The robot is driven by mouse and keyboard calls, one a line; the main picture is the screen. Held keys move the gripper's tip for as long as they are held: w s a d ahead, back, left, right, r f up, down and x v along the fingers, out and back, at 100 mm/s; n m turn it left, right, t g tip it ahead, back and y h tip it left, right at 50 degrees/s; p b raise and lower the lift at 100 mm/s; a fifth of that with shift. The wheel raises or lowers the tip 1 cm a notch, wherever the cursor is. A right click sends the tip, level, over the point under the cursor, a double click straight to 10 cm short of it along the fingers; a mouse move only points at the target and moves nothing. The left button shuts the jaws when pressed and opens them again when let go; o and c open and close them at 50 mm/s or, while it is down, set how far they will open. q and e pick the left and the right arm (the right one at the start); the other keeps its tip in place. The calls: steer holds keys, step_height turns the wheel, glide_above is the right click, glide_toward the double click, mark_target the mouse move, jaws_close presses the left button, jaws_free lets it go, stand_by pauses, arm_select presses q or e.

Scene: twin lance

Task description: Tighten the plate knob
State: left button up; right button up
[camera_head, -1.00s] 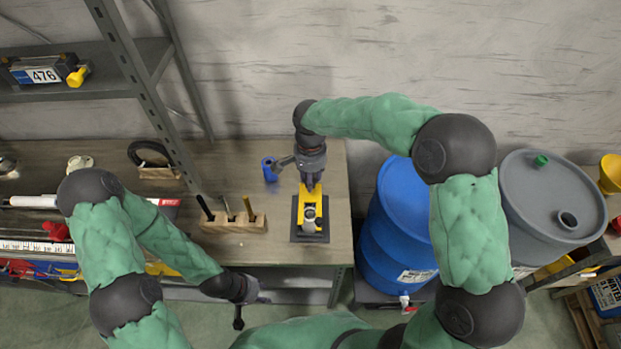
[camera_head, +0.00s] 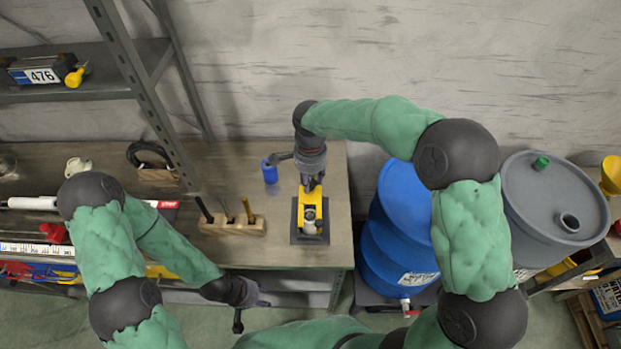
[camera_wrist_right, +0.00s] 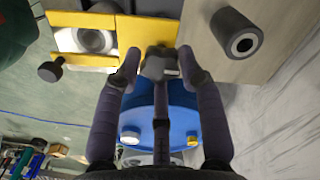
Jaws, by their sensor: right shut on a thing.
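A yellow clamp fixture with a plate (camera_head: 310,196) stands on a dark base (camera_head: 297,234) on the bench and holds a pale round part (camera_head: 310,226). It also shows at the top left of the right wrist view (camera_wrist_right: 75,40). My right gripper (camera_head: 311,185) points down at the fixture's far end. In the right wrist view its fingertips (camera_wrist_right: 157,62) are shut on a dark knob (camera_wrist_right: 158,60) at the plate's edge. A second dark knob (camera_wrist_right: 50,70) sticks out from the fixture. My left gripper (camera_head: 246,300) hangs empty in front of the bench; its jaw opening is unclear.
A wooden block with several upright tools (camera_head: 235,226) and a small blue cylinder (camera_head: 270,172) stand left of the fixture. A blue barrel (camera_head: 400,225) stands right of the bench, a grey drum (camera_head: 550,195) beyond it. A shelf post (camera_head: 150,100) rises at the left.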

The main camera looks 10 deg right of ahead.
mark_target(310, 183)
steer(key=shift+s+f, duration=0.1)
steer(key=shift+f, duration=0.05)
steer(key=o, duration=1.1)
steer(key=shift+a, duration=0.1)
steer(key=shift+o, duration=0.2)
steer(key=shift+r, duration=0.6)
step_height(310, 183, up, 11)
